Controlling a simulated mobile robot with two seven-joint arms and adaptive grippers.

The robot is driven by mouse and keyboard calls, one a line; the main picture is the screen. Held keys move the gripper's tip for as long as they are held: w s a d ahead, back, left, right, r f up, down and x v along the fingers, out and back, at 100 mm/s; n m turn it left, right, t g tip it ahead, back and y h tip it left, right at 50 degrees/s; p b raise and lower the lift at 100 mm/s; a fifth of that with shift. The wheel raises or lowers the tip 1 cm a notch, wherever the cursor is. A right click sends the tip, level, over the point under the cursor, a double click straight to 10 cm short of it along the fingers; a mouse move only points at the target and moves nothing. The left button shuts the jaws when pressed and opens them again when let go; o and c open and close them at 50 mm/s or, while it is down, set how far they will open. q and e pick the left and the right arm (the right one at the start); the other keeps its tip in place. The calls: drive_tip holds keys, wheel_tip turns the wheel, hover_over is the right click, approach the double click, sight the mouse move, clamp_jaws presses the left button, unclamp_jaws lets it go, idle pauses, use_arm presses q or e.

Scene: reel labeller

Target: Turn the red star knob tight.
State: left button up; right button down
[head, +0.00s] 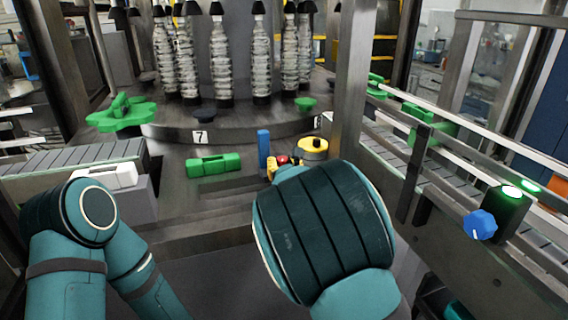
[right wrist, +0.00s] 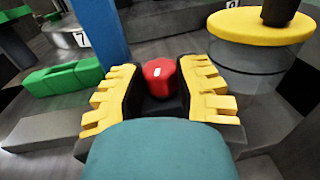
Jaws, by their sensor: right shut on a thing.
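The red star knob (right wrist: 161,76) shows in the right wrist view between the two yellow-padded fingers of my right gripper (right wrist: 162,92). The gripper is shut on the knob, one finger on each side. A small white mark shows on the knob's top. In the head view the red knob (head: 282,160) is small and partly hidden, with the yellow fingers of my right gripper (head: 283,167) around it and my right arm in front. My left arm is at the lower left of the head view; its gripper does not show.
A blue post (head: 263,150) stands just left of the knob, and a yellow-topped round part (head: 313,146) is close on the right. A green block (head: 213,165) lies further left. A conveyor with rails runs along the right, with a blue knob (head: 480,224).

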drive_tip(key=shift+r+m+h, duration=0.15)
drive_tip(key=shift+m+h, duration=0.25)
drive_tip(key=shift+h, duration=0.2)
drive_tip(key=c, duration=0.9)
unclamp_jaws()
drive_tip(key=shift+w, duration=0.1)
drive_tip(key=shift+o, duration=0.2)
drive_tip(key=s+d, duration=0.1)
drive_tip(key=s, duration=1.1)
drive_tip(key=shift+d, duration=0.2)
